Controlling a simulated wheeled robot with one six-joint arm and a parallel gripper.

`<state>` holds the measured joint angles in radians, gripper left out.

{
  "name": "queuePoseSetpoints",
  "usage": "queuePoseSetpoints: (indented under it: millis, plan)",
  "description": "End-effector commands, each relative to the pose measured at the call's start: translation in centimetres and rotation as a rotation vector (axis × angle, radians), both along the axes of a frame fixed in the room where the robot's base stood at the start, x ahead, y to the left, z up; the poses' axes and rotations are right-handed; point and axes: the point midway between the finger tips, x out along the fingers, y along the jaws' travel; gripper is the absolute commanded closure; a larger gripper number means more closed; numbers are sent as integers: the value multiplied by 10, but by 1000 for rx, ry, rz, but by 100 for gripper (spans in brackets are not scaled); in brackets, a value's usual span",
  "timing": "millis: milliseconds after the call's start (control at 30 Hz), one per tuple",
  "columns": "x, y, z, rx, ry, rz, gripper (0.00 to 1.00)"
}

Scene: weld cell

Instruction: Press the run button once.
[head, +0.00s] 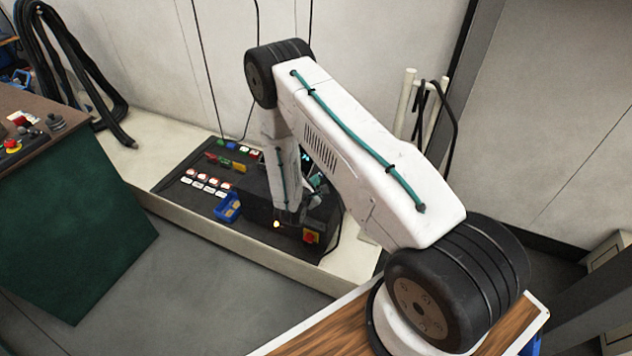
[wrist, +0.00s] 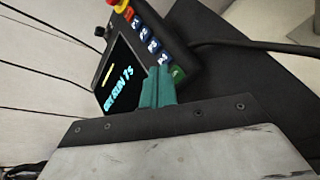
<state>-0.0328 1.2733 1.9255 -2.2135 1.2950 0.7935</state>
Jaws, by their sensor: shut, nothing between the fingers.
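In the wrist view a dark control box has a lit screen (wrist: 122,77) whose cyan text includes the word RUN. Beside the screen runs a row of blue buttons (wrist: 142,33) with white marks too small to read surely. A green button (wrist: 178,74) ends the row; it may be the run button, but I cannot read its label. My gripper (wrist: 158,82) has its teal fingers shut and empty, their tips close to the green button. I cannot tell whether they touch it. In the head view my arm mostly hides this box.
A red knob on a yellow base (wrist: 118,4) sits at the box's far end. In the head view a dark panel (head: 172,186) carries coloured blocks, white-labelled buttons and a blue bin (head: 227,207). A green cabinet (head: 75,235) stands left. A black cable (wrist: 250,44) leaves the box.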

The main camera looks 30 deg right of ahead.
Motion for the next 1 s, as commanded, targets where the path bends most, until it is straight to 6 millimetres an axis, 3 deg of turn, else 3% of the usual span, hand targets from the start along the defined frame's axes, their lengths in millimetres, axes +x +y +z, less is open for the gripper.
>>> queuePoseSetpoints:
  millis: [533,1000]
  plan:
    - [-11,18,41,0,0,1,100]
    - [-13,19,44,0,0,0,100]
